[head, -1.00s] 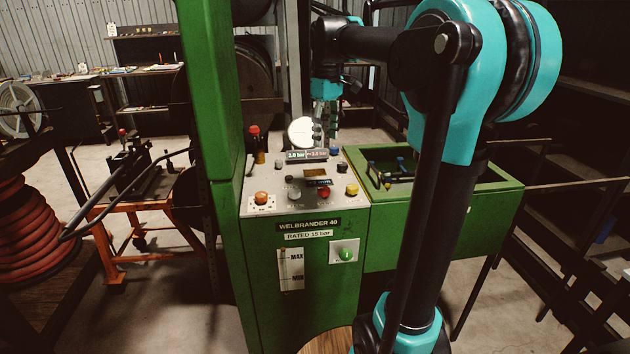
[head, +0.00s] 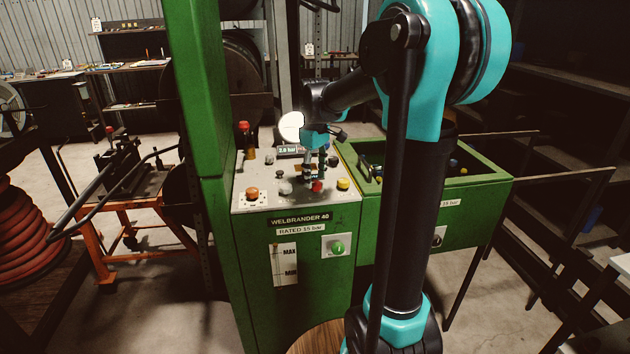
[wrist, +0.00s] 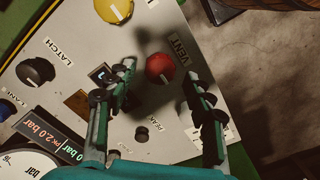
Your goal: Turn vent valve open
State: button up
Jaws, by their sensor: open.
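The vent valve is a red round knob (wrist: 160,67) beside the VENT label, with a small white pointer mark on its face. In the head view the red knob (head: 317,186) sits at the front of the grey panel top, left of a yellow knob (head: 343,183). My gripper (head: 316,173) hangs over the panel with its fingers pointing down, just behind the red knob. In the wrist view my gripper (wrist: 159,80) is open, one finger on each side of the red knob. The fingers appear apart from it; their exact height above the panel is unclear.
The panel also holds an orange knob (head: 252,192), a black LATCH knob (wrist: 35,71), a PEAK button (wrist: 142,134) and a pressure display (wrist: 45,132). A white dial gauge (head: 291,127) stands behind. A green tray (head: 480,187) adjoins at the right.

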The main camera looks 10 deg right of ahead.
jog(key=shift+f, duration=1)
jog(key=c, duration=1.2)
